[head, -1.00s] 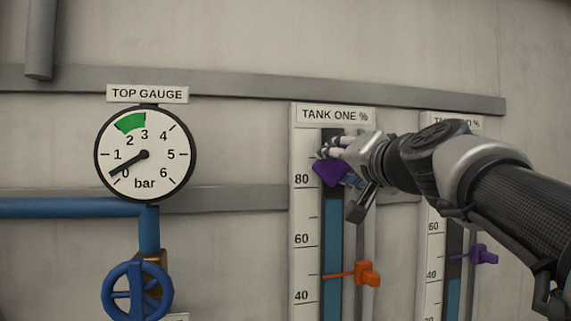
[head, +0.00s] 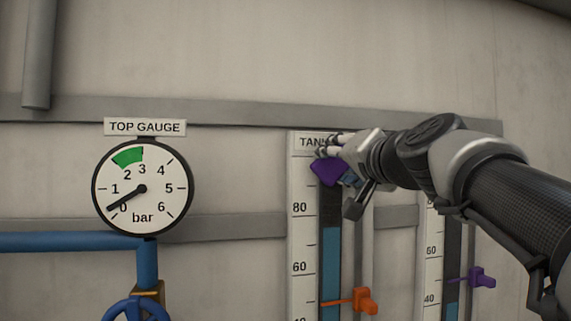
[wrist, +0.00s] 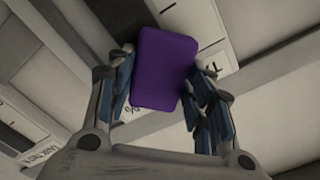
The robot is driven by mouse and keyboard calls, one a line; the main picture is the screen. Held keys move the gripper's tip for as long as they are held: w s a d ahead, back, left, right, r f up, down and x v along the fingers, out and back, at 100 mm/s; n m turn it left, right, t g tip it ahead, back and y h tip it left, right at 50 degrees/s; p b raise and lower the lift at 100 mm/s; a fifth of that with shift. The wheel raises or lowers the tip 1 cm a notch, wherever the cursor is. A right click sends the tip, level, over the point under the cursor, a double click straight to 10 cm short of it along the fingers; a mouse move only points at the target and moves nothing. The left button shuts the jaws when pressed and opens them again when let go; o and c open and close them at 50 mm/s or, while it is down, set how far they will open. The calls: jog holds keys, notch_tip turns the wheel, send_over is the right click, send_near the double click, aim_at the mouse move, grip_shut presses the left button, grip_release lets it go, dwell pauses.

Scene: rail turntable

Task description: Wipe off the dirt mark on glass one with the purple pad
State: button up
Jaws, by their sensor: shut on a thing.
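My gripper (head: 337,158) is shut on the purple pad (head: 326,172). In the wrist view the purple pad (wrist: 163,66) is a rounded block between the blue-lined fingers. Glass one (head: 331,255) is the upright tube beside the TANK ONE % scale (head: 302,240), with blue liquid below a dark upper part. The pad is in front of the tube's top, above the 80 mark and just below the name plate. I cannot tell whether it touches the glass. No dirt mark shows; the pad and gripper hide the tube's top.
An orange pointer (head: 364,300) sticks out on the tank one tube. A second tank gauge (head: 432,262) with a purple pointer (head: 481,277) is to the right, partly behind my arm. The round top gauge (head: 143,188) and blue valve wheel (head: 137,310) are at left.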

aim_at(331, 226)
jog(key=shift+f+b, duration=6.5)
jog(key=shift+b, duration=0.35)
jog(key=shift+r+p, duration=5.55)
jog(key=shift+r, duration=1.05)
jog(key=shift+f, duration=0.1)
jog(key=shift+s+d+f+b, duration=0.1)
jog(key=shift+s+d+b, duration=0.05)
jog(key=shift+s+b, duration=0.3)
jog(key=shift+s+d+b, duration=0.25)
jog(key=shift+s+b, duration=0.25)
jog(key=shift+s, duration=0.75)
jog(key=shift+s+d+b, duration=0.2)
jog(key=shift+s+b, duration=0.25)
jog(key=shift+s, duration=0.75)
jog(key=shift+s+d+b, duration=0.15)
jog(key=shift+s+b, duration=0.2)
jog(key=shift+s, duration=0.4)
jog(key=shift+s+d+b, duration=0.15)
jog(key=shift+s+b, duration=0.15)
jog(key=shift+s, duration=0.4)
